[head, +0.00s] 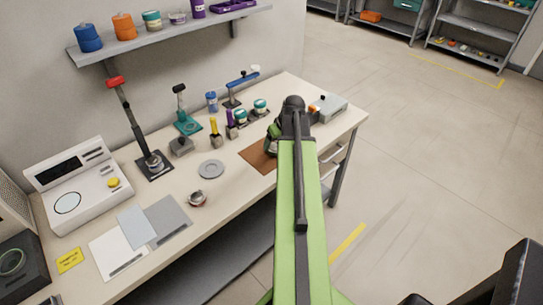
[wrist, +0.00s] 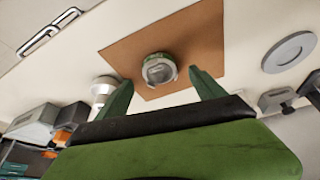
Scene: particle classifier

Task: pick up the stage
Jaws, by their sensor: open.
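In the wrist view a small round piece (wrist: 159,69), grey metal with a green rim, sits on a brown mat (wrist: 125,55); it may be the stage. My gripper (wrist: 161,80) is open, with one green finger to each side of this piece and nothing held. Whether the fingers touch it, I cannot tell. In the head view my gripper (head: 272,141) is over the right part of the bench at the brown mat (head: 255,154). My arm and gripper hide the piece there.
A grey disc (head: 211,169) lies left of the mat. A grey box (head: 328,107) stands at the bench's right end. Small bottles, jars and a dark stand (head: 155,172) are behind and left. A white instrument (head: 75,185) is far left. The floor to the right is clear.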

